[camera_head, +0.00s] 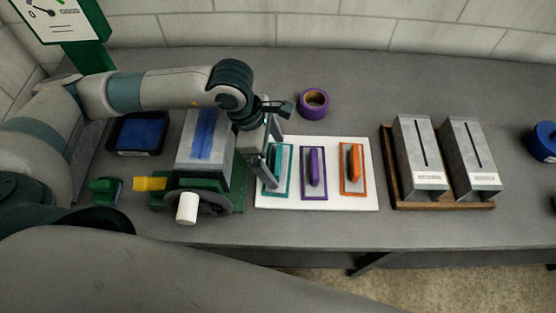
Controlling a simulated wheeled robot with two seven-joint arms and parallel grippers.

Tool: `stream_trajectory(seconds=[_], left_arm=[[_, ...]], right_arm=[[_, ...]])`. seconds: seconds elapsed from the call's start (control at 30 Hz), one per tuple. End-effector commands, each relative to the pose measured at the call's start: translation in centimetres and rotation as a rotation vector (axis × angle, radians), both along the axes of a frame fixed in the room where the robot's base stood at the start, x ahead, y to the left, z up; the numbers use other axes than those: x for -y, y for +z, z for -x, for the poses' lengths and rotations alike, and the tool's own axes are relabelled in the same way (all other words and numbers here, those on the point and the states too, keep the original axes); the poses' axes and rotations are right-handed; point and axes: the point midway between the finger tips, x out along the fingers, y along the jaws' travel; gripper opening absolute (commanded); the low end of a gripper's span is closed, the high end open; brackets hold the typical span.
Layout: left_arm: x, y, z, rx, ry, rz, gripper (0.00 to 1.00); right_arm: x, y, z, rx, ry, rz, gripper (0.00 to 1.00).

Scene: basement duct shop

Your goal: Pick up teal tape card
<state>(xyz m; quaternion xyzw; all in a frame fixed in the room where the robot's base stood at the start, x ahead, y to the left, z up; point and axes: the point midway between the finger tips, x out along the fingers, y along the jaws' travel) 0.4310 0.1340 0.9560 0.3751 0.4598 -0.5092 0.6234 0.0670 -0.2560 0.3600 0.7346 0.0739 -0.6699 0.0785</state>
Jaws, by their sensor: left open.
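The teal tape card (283,181) lies on a white board (330,202) on the bench, leftmost of three cards, each with a raised grip. My left gripper (271,166) reaches in from the left and points down over the teal card. Its fingers are apart and hide part of the card's left side. I cannot tell whether a finger touches the card's grip. My right gripper is not in view.
A purple card (313,187) and an orange card (352,169) lie to the right. A purple tape roll (314,104) sits behind. A metal box on a green clamp stand (190,185) stands close left. Two slotted metal boxes (420,160) stand right on a wooden tray (440,205).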

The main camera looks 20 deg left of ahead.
Motion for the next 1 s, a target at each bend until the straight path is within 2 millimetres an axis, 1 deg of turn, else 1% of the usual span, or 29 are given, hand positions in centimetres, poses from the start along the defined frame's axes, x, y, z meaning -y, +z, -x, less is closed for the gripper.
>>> stream_trajectory(seconds=[0.03,0.1,0.2,0.67,0.7,0.77,0.8,0.83,0.87,1.0], left_arm=[[0.2,-0.4,0.0,-0.003,0.001,-0.001,0.92],[0.3,-1.1,0.0,-0.003,0.001,0.000,0.92],[0.4,-1.6,-0.1,0.000,0.001,-0.001,0.92],[0.4,-1.7,-0.1,0.001,0.001,0.000,0.92],[0.5,-1.7,-0.1,0.001,0.001,0.000,0.83],[0.4,-1.7,-0.1,0.001,0.001,0.000,0.68],[0.5,-1.7,-0.1,0.001,0.001,0.000,0.59],[0.4,-1.7,-0.1,0.001,0.001,0.000,0.52],[0.4,-1.7,-0.1,0.000,0.001,-0.001,0.47],[0.4,-1.7,-0.1,0.001,0.001,0.000,0.47]], right_arm=[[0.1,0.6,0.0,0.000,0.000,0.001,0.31],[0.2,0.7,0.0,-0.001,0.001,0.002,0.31],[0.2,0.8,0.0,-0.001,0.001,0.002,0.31],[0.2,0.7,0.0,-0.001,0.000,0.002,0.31],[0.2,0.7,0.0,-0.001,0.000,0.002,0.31],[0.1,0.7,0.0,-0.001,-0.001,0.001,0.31],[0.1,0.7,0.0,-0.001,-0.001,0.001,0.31],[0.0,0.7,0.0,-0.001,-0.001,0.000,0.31],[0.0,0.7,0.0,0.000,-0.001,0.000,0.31],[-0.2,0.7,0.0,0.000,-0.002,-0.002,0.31]])
